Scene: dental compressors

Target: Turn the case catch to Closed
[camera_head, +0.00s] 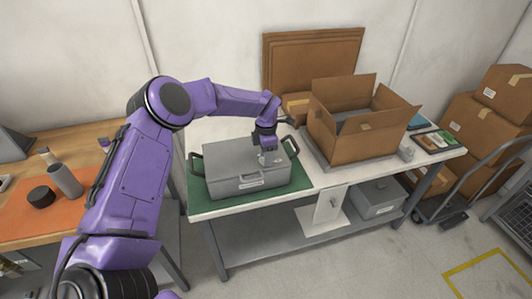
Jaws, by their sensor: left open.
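A grey case (228,169) with a lid and dark side handles sits on a green mat (206,207) at the left end of the white table. A pale catch or handle (251,181) shows on its front face; its exact position is too small to tell. My left gripper (268,161) points down over the right part of the lid, open, close to or touching a small light fitting there; I cannot tell which. The gripper hides part of that fitting. My right gripper is not in view.
An open cardboard box (350,142) stands right of the case. A wooden bench (90,135) with an orange mat (78,205) and a grey bottle (66,181) is at the left. Stacked cartons (490,108) and a cart stand at the right.

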